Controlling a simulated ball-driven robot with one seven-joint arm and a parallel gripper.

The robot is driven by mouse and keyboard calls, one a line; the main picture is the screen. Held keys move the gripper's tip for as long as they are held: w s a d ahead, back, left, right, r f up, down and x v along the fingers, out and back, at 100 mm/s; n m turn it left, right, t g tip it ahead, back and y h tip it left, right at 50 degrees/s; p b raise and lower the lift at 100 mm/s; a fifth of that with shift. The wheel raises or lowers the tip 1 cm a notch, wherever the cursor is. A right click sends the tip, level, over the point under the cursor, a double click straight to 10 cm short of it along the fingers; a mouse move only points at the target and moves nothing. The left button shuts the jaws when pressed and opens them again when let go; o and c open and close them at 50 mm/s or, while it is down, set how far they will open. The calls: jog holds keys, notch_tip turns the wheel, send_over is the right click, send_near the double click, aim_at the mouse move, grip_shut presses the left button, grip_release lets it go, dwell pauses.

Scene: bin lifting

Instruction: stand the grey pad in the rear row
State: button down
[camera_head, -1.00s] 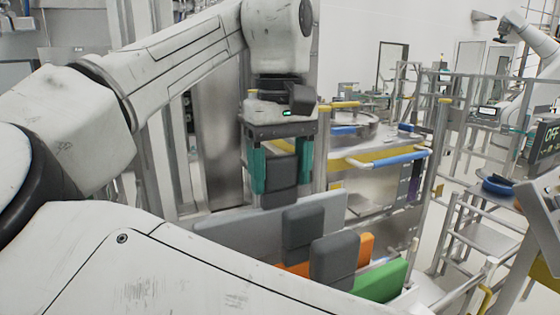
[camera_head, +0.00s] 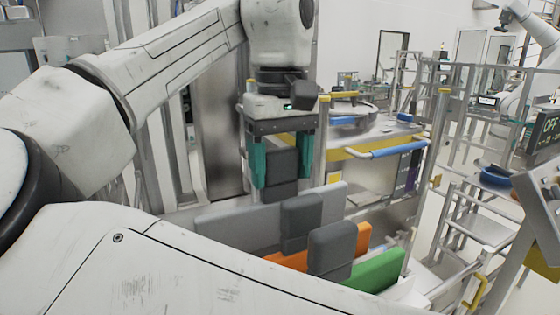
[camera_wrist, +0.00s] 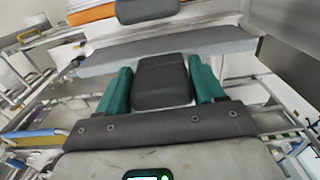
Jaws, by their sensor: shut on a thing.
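My gripper (camera_head: 282,180) has teal fingers and is shut on a dark grey pad (camera_head: 283,160), held upright between them. The held pad also shows in the wrist view (camera_wrist: 163,82). Its lower end is close to the top edge of a long light grey panel (camera_head: 236,226); whether it touches or reaches behind it, I cannot tell. Two other dark grey pads stand closer to the camera, one near the panel (camera_head: 302,218) and one further forward (camera_head: 332,250). The panel crosses the wrist view (camera_wrist: 170,46), with a dark pad (camera_wrist: 147,9) beyond it.
An orange panel (camera_head: 362,238) and a green panel (camera_head: 378,270) stand in front of the grey panel. A metal cart with a blue-and-white handle (camera_head: 390,148) is behind to the right. My own arm hides the bin's left front.

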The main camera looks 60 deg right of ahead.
aim_at(281, 183)
jog(key=shift+f+b, duration=0.85)
jog(key=shift+f, duration=1.3)
dwell(0.5)
jog(key=shift+c, duration=0.2)
grip_release()
notch_tip(281, 183, up, 11)
jog(key=shift+f+b, duration=0.1)
jog(key=shift+b, duration=0.25)
dwell(0.3)
